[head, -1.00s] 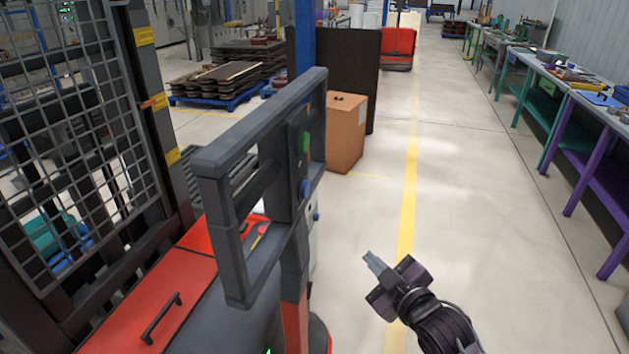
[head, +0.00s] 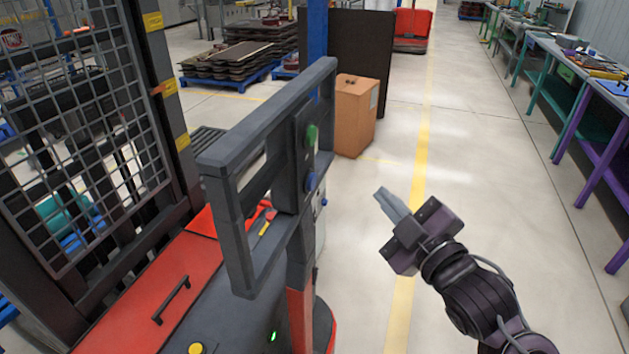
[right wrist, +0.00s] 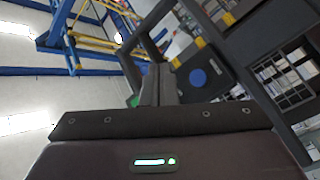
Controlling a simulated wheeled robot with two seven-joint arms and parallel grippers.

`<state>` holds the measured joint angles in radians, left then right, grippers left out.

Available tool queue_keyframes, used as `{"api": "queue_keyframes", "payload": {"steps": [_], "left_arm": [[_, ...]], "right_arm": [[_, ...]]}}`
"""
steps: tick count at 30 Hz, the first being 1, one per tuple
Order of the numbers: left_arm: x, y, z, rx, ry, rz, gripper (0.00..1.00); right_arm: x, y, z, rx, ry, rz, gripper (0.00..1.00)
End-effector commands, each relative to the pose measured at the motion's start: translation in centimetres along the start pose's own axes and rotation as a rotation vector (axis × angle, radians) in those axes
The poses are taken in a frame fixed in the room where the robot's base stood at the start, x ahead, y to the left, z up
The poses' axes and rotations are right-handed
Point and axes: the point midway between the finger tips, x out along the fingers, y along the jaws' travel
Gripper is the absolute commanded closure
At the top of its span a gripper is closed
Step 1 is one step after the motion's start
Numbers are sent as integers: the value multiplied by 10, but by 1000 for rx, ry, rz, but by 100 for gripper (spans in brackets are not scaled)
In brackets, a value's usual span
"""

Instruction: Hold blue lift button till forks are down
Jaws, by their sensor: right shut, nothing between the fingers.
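The blue button (head: 311,182) sits on the side of the dark control post of the red lift truck (head: 185,277), below a green button (head: 311,136). My right gripper (head: 382,193) is to the right of the post, at about the blue button's height in the picture. Its fingers are shut and empty, and a clear gap separates them from the button. In the right wrist view the blue button (right wrist: 198,78) shows to the right of the shut fingers (right wrist: 158,85). I cannot make out the forks. My left gripper is out of view.
A grey frame (head: 265,115) surrounds the control post. A mesh guard (head: 85,130) stands at left. A cardboard box (head: 354,115) stands behind the post. Workbenches (head: 590,90) line the right wall. The floor around my right arm is clear.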

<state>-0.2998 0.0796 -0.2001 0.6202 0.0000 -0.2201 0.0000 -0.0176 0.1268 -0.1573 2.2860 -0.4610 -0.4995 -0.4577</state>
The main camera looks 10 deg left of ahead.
Motion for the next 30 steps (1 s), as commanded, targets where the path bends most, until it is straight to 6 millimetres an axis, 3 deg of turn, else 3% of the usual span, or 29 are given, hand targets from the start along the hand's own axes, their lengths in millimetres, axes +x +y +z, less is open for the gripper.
{"api": "queue_keyframes", "payload": {"steps": [18, 30], "left_arm": [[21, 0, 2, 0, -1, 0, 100], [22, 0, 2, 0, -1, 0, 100]], "right_arm": [[52, -38, -38, 1, 3, -1, 100], [60, -44, -44, 0, 0, -1, 100]]}}
